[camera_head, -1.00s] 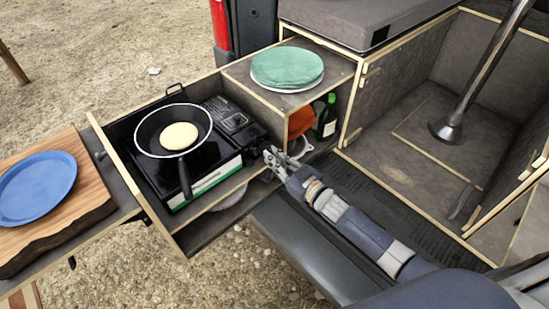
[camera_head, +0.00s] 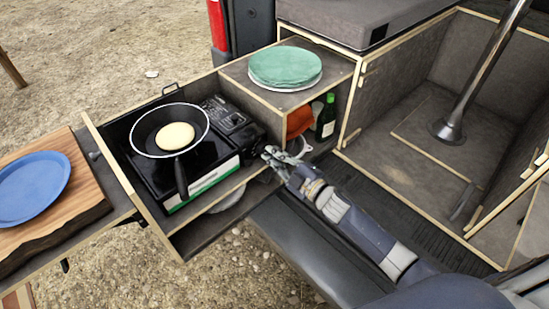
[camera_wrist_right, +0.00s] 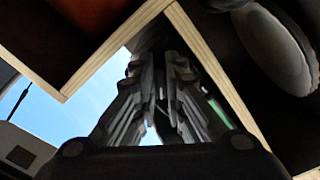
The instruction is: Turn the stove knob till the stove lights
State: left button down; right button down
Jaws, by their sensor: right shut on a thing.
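The black portable stove (camera_head: 203,185) sits in the pulled-out drawer, with a frying pan (camera_head: 143,134) holding a pale round pancake (camera_head: 177,136) on it. My right gripper (camera_head: 268,153) is at the stove's right end, by the control side. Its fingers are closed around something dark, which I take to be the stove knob. In the right wrist view the two fingers (camera_wrist_right: 160,65) stand close together, and the knob between them is mostly hidden. No flame shows under the pan. My left gripper is not in view.
A wooden drawer wall (camera_head: 128,182) borders the stove. Above and right is a shelf box with a green cloth-like stack (camera_head: 286,66) on top and a green bottle (camera_head: 326,117) inside. A blue plate (camera_head: 30,187) lies on a wooden board at left.

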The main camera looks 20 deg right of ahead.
jog(key=shift+r+n+b, duration=0.15)
jog(key=shift+n+b, duration=0.55)
jog(key=shift+n, duration=1.5)
jog(key=shift+r+n+b, duration=0.15)
jog(key=shift+n+b, duration=0.5)
jog(key=shift+n, duration=1.55)
jog(key=shift+r+n+b, duration=0.15)
jog(key=shift+n+b, duration=0.55)
jog(key=shift+n, duration=1.5)
jog(key=c, duration=1.7)
grip_release()
jog(key=shift+o, duration=0.2)
jog(key=shift+s, duration=0.1)
jog(key=v, duration=1.2)
jog(key=shift+r, duration=0.1)
